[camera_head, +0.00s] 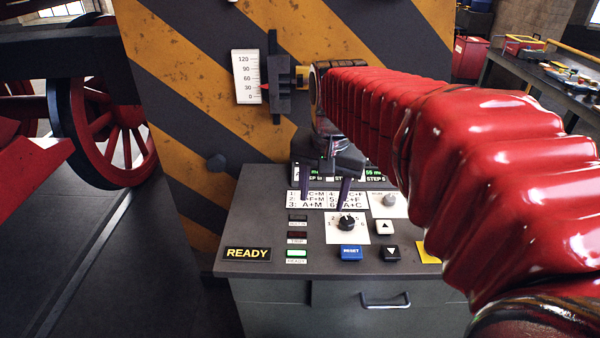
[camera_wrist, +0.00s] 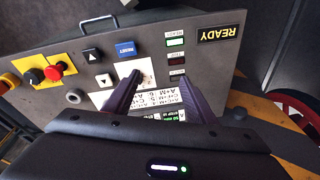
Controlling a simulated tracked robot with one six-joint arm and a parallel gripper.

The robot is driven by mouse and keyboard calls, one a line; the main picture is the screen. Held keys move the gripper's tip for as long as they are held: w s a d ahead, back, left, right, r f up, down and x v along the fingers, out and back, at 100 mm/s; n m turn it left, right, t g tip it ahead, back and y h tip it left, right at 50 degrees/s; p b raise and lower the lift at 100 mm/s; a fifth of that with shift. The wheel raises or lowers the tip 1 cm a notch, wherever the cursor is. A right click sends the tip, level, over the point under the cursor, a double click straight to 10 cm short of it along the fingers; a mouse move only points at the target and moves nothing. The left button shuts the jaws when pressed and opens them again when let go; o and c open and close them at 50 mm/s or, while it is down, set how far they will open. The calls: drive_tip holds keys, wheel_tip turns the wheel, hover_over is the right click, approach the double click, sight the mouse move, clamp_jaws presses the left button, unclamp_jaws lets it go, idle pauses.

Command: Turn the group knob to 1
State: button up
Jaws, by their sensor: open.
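The group knob (camera_head: 347,223) is a round black knob on a white numbered plate (camera_head: 334,236), on the grey desk's sloped top. A short light mark shows on the knob; I cannot read which number it points to. My gripper (camera_head: 325,203) is open and points down just behind and above the knob. Its right finger ends close to the knob in the head view; contact cannot be told. In the wrist view, my gripper's two dark fingers (camera_wrist: 157,78) stand apart, with part of the white plate (camera_wrist: 147,66) beside them.
A READY sign (camera_head: 247,254) is at front left. In the wrist view, a red button (camera_wrist: 54,69) stands on a yellow plate.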

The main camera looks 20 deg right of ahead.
sight(348, 219)
drive_tip(key=w+d+f+m+g, duration=0.2)
drive_tip(key=w+d+m, duration=0.4)
drive_tip(key=d, duration=0.6)
drive_tip(key=shift+f+y, duration=0.3)
drive_tip(key=shift+f, duration=0.35)
wheel_tip(348, 219, down, 14)
drive_tip(key=shift+r, duration=0.1)
drive_tip(key=c, duration=1)
drive_tip(key=shift+c, duration=0.2)
